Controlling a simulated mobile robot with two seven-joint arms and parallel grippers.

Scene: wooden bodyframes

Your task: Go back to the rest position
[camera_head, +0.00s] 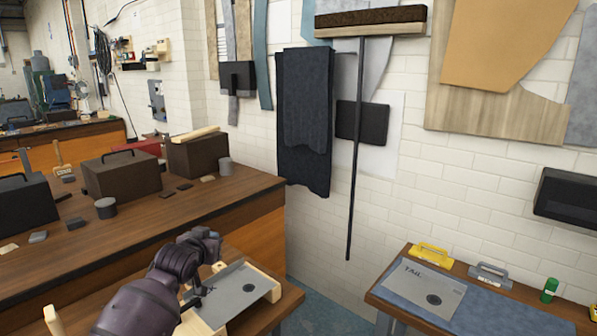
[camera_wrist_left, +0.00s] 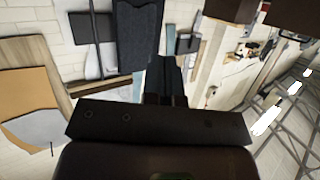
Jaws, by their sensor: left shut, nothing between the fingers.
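My left arm (camera_head: 160,280) comes in from the bottom left of the head view, dark and purplish, and reaches over the small front bench. My right gripper is in neither view.
A long wooden bench (camera_head: 130,225) with dark boxes stands at the left. At the right a table (camera_head: 385,300) holds a grey plate marked TAIL (camera_head: 420,285), a yellow case (camera_head: 430,254) and a green bottle (camera_head: 549,290). A broom (camera_head: 357,150) hangs on the white brick wall.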

